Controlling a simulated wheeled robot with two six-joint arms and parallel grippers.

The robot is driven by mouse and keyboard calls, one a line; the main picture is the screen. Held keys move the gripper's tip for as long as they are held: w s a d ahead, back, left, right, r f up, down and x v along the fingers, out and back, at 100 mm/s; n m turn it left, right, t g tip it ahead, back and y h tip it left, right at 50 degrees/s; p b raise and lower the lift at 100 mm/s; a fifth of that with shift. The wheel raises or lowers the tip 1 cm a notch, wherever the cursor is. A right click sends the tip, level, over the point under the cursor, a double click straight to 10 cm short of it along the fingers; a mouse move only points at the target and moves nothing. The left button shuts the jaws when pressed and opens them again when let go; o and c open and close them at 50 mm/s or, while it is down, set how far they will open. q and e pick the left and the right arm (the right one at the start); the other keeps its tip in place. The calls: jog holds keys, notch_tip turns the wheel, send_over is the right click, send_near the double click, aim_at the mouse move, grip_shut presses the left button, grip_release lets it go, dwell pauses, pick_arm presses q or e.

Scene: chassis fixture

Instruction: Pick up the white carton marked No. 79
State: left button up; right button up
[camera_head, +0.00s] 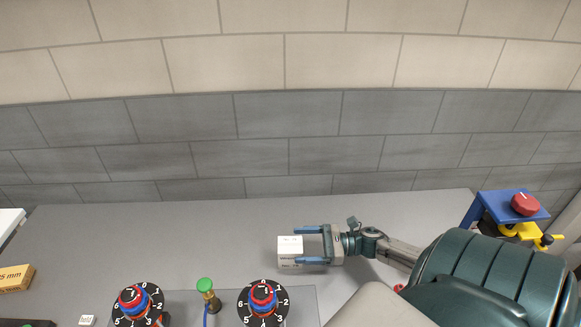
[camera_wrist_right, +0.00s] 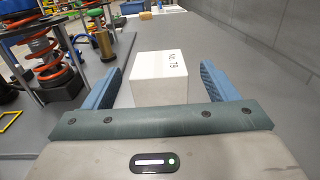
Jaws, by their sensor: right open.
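The white carton (camera_head: 289,250) stands on the grey table, to the left of my right gripper's palm. In the right wrist view the carton (camera_wrist_right: 159,85) shows the print "No. 79" on its top. My right gripper (camera_head: 308,246) is open, with its blue fingers on either side of the carton. In the right wrist view a gap shows between the carton and each finger of the gripper (camera_wrist_right: 165,90). Whether the carton touches the palm is hidden behind the gripper's front edge. My left gripper is not in view.
Two dials with red and blue knobs (camera_head: 133,299) (camera_head: 263,297) and a green-capped brass post (camera_head: 206,291) stand in front. A brown box (camera_head: 15,279) is at far left. A blue stand with a red knob (camera_head: 524,204) is at right. The table behind the carton is clear.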

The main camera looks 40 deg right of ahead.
aim_at(290, 244)
jog(key=x, duration=0.3)
jog(key=shift+w+a+r, duration=0.1)
jog(key=shift+w+a, duration=0.1)
jog(key=shift+a, duration=0.15)
jog(key=shift+w+a, duration=0.15)
jog(key=shift+c, duration=0.9)
jog(key=c, duration=1.1)
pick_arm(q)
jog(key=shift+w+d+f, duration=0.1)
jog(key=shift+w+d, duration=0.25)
pick_arm(e)
jog(key=shift+r, duration=0.15)
